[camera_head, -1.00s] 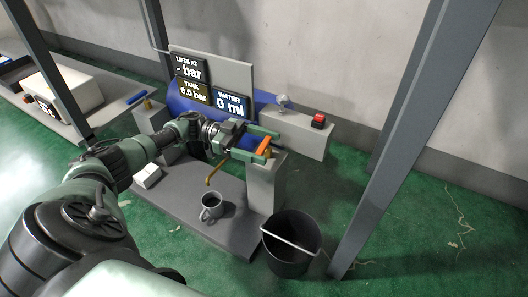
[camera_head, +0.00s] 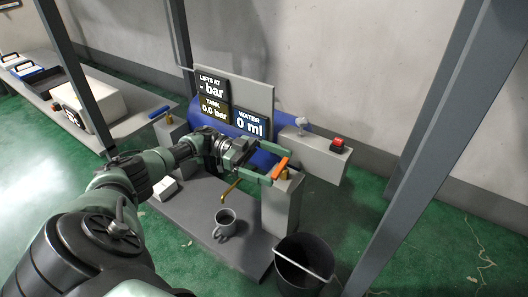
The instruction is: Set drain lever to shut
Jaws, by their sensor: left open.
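The drain lever seems to be the orange handle (camera_head: 280,167) on top of the grey post (camera_head: 283,205) at the right end of the machine. My left gripper (camera_head: 279,164) is open, with its two green fingers at the orange handle, one on the far side and one on the near side. I cannot tell whether the fingers touch it. The blue tank (camera_head: 205,118) lies behind the gripper, partly hidden by my arm. My right gripper is not in view.
A grey mug (camera_head: 226,222) stands on the machine's base plate (camera_head: 190,222). A dark bucket (camera_head: 303,268) stands on the floor at the right. A red button (camera_head: 338,143) sits on a grey box (camera_head: 318,160). Display panels (camera_head: 252,124) read 0 ml and 0.0 bar. Metal uprights (camera_head: 425,140) flank the machine.

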